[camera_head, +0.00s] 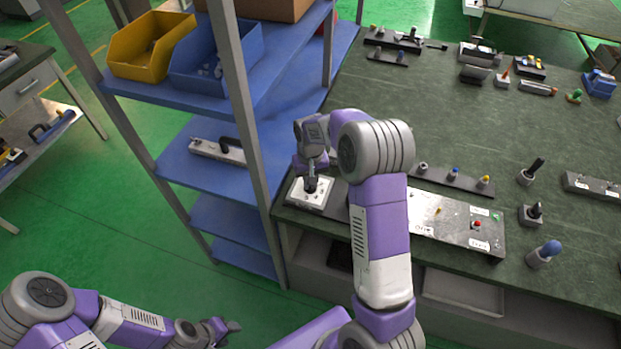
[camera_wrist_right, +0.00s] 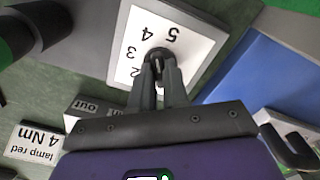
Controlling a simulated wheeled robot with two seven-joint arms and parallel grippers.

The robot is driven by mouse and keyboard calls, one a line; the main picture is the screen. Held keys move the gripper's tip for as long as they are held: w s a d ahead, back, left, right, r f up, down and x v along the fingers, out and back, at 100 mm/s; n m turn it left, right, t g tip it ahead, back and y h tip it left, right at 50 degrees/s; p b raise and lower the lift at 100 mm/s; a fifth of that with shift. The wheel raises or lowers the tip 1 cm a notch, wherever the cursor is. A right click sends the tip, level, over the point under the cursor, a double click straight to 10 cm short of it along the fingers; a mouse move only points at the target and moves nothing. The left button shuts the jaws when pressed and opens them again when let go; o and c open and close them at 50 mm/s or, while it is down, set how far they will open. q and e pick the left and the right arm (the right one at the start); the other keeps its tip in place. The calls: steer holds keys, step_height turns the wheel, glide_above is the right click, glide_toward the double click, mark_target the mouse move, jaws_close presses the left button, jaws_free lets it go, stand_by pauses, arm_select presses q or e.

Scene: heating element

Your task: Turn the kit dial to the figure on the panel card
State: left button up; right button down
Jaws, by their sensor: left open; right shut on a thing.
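The kit dial is a dark knob (camera_wrist_right: 157,52) on a white square plate (camera_head: 300,196) at the bench's left end. In the right wrist view the plate (camera_wrist_right: 196,32) shows upside-down figures 2, 3, 4 and 5 around the knob. My right gripper (camera_wrist_right: 158,66) is shut on the knob from above; in the head view it (camera_head: 312,182) stands over the plate. I cannot tell which figure the knob points to. A white card (camera_wrist_right: 37,146) reads "lamp red 4 Nm". My left gripper (camera_head: 222,328) is open and empty, low at the bottom left, away from the bench.
A grey panel (camera_head: 458,222) with labels and a red button lies right of my right arm. A strip with small coloured pegs (camera_head: 453,179) lies behind it. Blue shelving (camera_head: 184,152) with yellow (camera_head: 140,47) and blue bins stands left. Several tools stand on the bench's right.

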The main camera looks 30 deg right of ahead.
steer(key=shift+n, duration=1.1)
steer(key=c, duration=1.1)
jaws_free()
steer(key=shift+r, duration=0.1)
step_height(320, 180, up, 8)
steer(key=shift+f+p, duration=0.25)
steer(key=shift+p, duration=0.55)
steer(key=shift+f, duration=0.1)
